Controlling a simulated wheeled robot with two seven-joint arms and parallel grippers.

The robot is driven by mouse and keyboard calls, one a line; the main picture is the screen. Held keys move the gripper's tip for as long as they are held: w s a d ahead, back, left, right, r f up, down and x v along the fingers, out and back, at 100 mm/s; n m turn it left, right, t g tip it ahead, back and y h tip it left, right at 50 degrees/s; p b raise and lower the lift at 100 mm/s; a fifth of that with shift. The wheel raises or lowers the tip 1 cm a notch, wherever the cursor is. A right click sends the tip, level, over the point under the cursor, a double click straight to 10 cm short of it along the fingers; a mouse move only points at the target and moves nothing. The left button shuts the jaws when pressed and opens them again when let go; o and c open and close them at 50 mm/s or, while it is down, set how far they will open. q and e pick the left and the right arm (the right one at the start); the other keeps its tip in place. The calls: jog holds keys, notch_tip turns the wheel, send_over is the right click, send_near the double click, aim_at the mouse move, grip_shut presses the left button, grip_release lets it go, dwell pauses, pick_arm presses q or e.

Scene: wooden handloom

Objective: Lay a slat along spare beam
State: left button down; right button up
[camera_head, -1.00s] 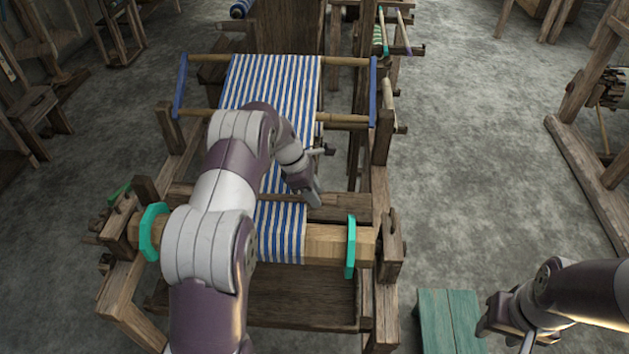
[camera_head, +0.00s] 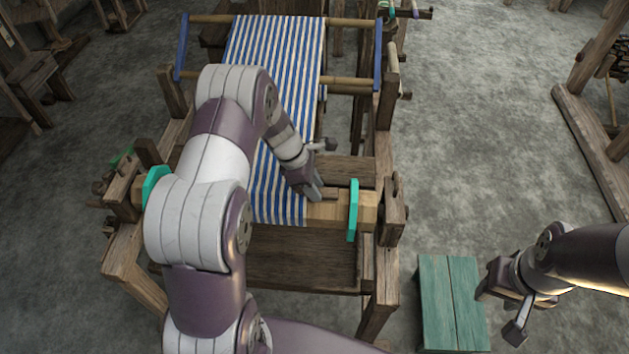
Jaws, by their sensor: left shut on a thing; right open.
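A pale wooden beam (camera_head: 328,212) with teal end discs (camera_head: 353,210) lies across the front of the loom, with blue-and-white striped cloth (camera_head: 277,200) over its left and middle part. My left gripper (camera_head: 317,193) is at the beam's upper side, just right of the cloth edge. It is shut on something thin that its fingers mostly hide. I cannot make out a slat clearly, nor whether it touches the beam. My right gripper (camera_head: 492,290) is open and empty, above and beside the green bench at lower right.
The loom's right post (camera_head: 385,120) and front bracket (camera_head: 393,208) stand close to the beam's right end. A green bench (camera_head: 450,300) stands on the floor at right. Open floor (camera_head: 480,150) lies right of the loom.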

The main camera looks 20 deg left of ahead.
pick_arm(q)
jog(key=c, duration=0.7)
grip_release()
jog(key=shift+c, duration=0.2)
jog(key=v, duration=1.2)
jog(key=shift+a+r+b, duration=0.15)
jog(key=shift+r+b, duration=0.15)
jog(key=shift+b, duration=0.15)
